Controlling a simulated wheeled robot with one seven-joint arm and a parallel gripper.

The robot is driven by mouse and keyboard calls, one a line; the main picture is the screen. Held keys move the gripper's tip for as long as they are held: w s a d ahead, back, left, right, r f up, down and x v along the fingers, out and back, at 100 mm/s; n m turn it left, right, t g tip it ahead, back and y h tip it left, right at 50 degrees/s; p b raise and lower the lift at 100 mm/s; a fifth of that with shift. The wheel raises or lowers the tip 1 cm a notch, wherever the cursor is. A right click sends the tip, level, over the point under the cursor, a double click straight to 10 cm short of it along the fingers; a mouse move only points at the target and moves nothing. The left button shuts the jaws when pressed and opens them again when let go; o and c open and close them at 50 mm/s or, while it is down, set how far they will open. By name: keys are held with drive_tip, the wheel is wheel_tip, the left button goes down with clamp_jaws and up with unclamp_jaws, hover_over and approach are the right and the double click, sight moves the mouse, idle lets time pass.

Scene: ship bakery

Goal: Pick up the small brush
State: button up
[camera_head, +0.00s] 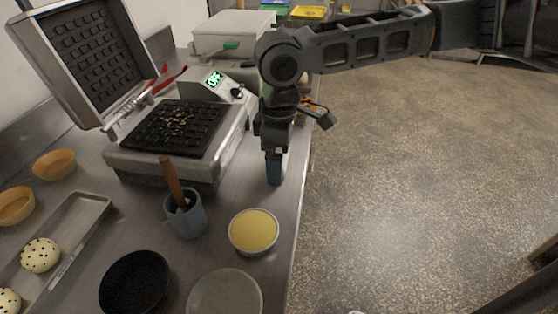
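A wooden handle (172,181), which looks like the brush's, sticks up out of a blue-grey cup (187,221), tilted to the left. The lower end of the brush is hidden inside the cup. My gripper (274,180) points down over the counter near its right edge, to the right of the cup and behind it, apart from the brush. Its fingertips look like one blue-grey block from this side, so any gap between them cannot be seen. Nothing is visible in it.
An open waffle iron (212,151) with crumbs on its plate stands behind the cup. A yellow-filled bowl (253,232), a black bowl (136,284) and a pale round dish (225,296) are in front. A tray (72,243) with dotted balls lies left. Open floor lies right.

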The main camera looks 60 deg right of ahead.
drive_tip(key=shift+r, duration=0.1)
drive_tip(key=shift+r, duration=0.6)
wheel_tip(320, 180, up, 3)
drive_tip(key=shift+f, duration=0.1)
drive_tip(key=s+d+r, duration=0.6)
drive_tip(key=s, duration=0.3)
drive_tip(key=shift+s+d+r, duration=0.3)
drive_tip(key=shift+s+r, duration=0.05)
drive_tip(key=shift+r, duration=0.05)
